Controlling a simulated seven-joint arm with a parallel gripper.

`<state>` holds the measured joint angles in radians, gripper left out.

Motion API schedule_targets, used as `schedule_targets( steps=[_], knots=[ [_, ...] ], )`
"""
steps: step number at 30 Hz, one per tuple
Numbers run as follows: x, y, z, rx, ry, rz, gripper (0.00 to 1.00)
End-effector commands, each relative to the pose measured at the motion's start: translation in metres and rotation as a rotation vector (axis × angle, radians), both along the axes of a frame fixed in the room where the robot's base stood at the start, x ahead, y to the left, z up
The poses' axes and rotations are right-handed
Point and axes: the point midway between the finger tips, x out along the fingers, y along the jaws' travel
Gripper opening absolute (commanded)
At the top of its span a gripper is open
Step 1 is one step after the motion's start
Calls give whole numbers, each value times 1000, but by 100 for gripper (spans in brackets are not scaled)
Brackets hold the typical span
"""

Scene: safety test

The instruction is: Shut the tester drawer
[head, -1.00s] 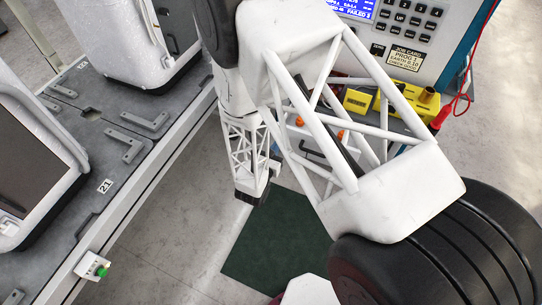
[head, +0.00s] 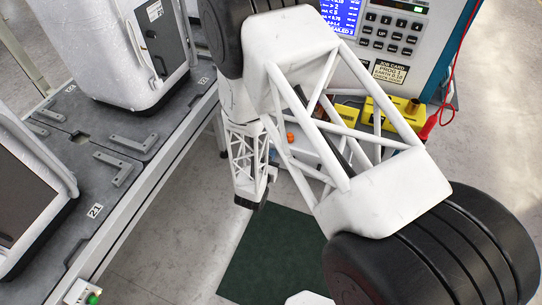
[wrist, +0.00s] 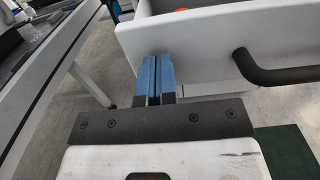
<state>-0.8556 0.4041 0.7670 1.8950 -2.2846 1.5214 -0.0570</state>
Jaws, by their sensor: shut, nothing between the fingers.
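The tester (head: 440,45) stands at the upper right of the head view, with a blue screen and a keypad. Its drawer is pulled out below and mostly hidden behind my arm in the head view. In the wrist view the white drawer front (wrist: 205,40) shows with a black bar handle (wrist: 285,74) at right, and the open inside shows behind it. My gripper (wrist: 155,75) is shut and empty. Its blue fingertips overlap the left end of the drawer front in the picture; I cannot tell whether they touch it. The handle is right of the fingers.
A grey bench (head: 112,215) with white appliances runs along the left. A yellow block (head: 395,114) and a red probe with its lead (head: 428,127) lie by the tester. An orange item (head: 290,137) shows near the drawer. A dark green mat (head: 275,255) lies on the floor.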

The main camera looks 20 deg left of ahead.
Motion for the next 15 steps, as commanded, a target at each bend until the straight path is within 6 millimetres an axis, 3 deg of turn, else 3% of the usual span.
schedule_targets(
  steps=[8,15],
  knots=[
    [17,-1,0,0,0,-2,0],
    [58,-1,0,2,-1,-3,0]
  ],
)
